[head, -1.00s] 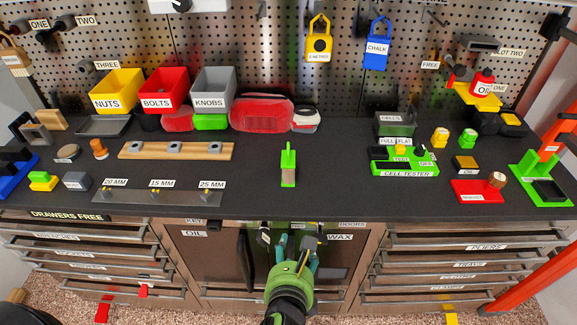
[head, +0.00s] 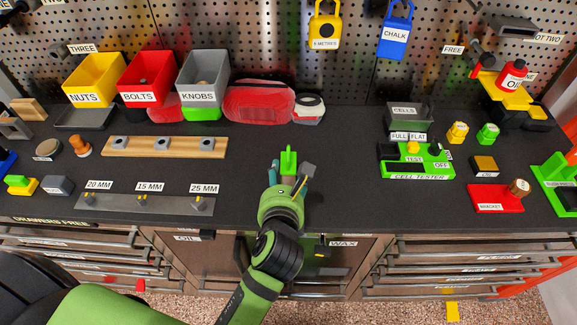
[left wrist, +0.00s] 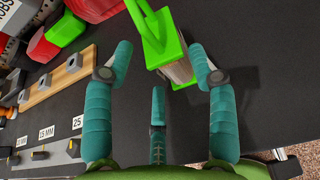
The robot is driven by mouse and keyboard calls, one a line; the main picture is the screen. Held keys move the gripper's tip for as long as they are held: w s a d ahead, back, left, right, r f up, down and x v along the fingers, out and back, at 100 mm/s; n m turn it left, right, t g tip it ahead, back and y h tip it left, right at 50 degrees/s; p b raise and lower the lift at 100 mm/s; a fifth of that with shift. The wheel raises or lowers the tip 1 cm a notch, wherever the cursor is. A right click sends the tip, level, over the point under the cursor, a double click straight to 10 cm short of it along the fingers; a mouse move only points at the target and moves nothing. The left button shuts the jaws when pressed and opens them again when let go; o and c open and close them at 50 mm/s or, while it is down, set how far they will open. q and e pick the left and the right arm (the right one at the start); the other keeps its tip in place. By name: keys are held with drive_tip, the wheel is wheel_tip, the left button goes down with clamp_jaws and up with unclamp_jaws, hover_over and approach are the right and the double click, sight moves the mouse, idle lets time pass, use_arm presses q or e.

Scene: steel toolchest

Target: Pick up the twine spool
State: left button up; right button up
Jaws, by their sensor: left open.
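The thing I take for the twine spool has a tall green top with a loop (head: 287,158) and a pale beige body. It stands upright at the middle of the dark worktop. In the left wrist view its beige body (left wrist: 179,72) shows under the green top, ahead of my fingers. My left gripper (head: 288,180) is open, just in front of it and partly covering its lower part in the head view. In the left wrist view the teal fingers (left wrist: 168,75) are spread to either side of it, with nothing held. Contact cannot be told. My right gripper is not in view.
Bins and a red case (head: 258,102) stand behind. A green cell tester (head: 418,168) is to the right. The worktop between is clear.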

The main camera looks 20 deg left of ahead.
sight(285, 167)
use_arm(q)
drive_tip(key=p+x, duration=0.1)
drive_tip(key=x, duration=0.4)
drive_tip(key=shift+w, duration=0.1)
drive_tip(key=shift+w+f, duration=0.2)
drive_tip(key=shift+w, duration=0.05)
drive_tip(key=c, duration=0.9)
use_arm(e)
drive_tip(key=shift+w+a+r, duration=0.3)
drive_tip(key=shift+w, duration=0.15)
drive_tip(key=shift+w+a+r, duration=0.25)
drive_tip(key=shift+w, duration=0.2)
